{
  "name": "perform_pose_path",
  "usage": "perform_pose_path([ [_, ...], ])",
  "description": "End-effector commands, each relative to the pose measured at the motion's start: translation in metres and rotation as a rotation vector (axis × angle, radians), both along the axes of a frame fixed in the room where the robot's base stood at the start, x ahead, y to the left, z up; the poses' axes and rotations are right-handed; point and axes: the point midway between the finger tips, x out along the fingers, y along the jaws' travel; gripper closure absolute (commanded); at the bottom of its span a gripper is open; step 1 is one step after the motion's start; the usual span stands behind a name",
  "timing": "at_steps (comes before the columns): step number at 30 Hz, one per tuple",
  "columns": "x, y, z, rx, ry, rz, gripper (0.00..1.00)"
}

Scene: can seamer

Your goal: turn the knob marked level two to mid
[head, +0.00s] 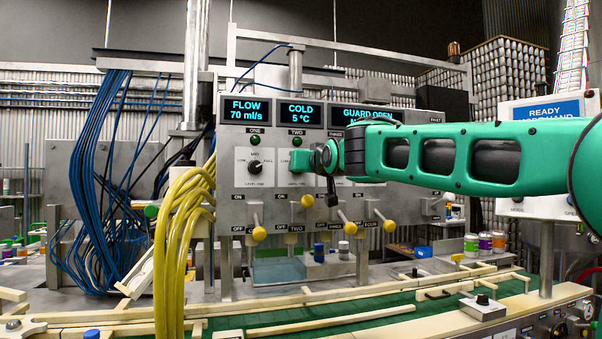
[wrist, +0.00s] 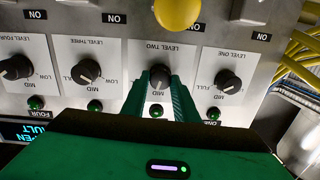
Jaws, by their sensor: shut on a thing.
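The knob marked level two (wrist: 159,77) is a black dial on a white plate, upside down in the wrist view. Its mid label lies just below it in that picture. The green fingers of my gripper (wrist: 161,88) stand on either side of the knob and are shut on it. I cannot clearly read where its pointer stands. In the head view my gripper (head: 304,160) reaches in from the right to the grey panel (head: 350,215) and hides the knob. The level two plate (head: 285,180) shows only in part there.
The level one knob (wrist: 228,81), level three knob (wrist: 86,71) and level four knob (wrist: 16,67) sit beside it. A yellow-balled lever (wrist: 178,12) stands close by. Yellow hoses (head: 185,200) hang at the panel's left. Displays (head: 300,112) sit above, one reading guard open.

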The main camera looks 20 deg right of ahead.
Motion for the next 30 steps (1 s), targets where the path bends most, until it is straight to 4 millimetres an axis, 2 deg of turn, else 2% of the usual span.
perform_pose_path([
  [12,0.0005,0.0001,-0.0033,-0.232,0.008,-0.001,0.96],
  [30,0.0005,0.0005,-0.0039,-0.280,0.009,0.000,0.96],
])
